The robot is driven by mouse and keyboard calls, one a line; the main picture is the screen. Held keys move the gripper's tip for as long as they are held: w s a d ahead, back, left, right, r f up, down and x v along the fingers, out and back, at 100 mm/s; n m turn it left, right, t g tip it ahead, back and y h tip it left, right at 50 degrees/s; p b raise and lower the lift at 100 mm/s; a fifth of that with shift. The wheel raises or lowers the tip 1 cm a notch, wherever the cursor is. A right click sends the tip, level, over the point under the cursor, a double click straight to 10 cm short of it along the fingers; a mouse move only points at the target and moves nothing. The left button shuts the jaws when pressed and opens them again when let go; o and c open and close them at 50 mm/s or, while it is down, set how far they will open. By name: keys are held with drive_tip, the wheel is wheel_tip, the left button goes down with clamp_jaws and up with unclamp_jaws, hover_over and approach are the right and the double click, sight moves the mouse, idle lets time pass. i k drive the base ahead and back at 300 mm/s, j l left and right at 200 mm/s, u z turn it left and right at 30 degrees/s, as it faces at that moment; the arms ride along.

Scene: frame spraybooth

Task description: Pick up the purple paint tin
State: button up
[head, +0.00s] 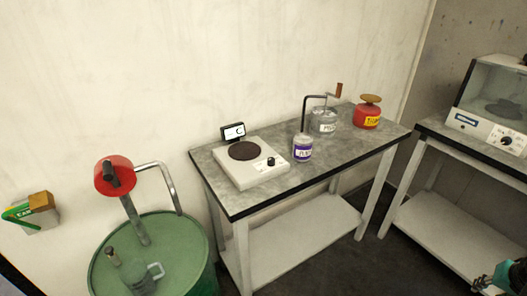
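The purple paint tin (302,153) is a small grey-white tin with a purple label, upright near the front edge of the grey worktable (345,151). It stands just right of a white hotplate-like device (250,170), with a slight gap. A black bent tube with a brown handle rises behind it. At the lower right corner a teal and black part (509,277) is cut off by the frame. It looks like my gripper, far from the tin, but its fingers are not clear.
A silver tin (323,121) and a red tin with a yellow label (367,112) stand behind and right of the purple one. A green drum (185,255) with a red-topped pump is at lower left. Another bench (440,200) bears a glass-fronted machine (492,100). Dark floor shows between the tables.

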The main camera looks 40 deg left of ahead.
sight(302, 144)
drive_tip(key=u, duration=1.5)
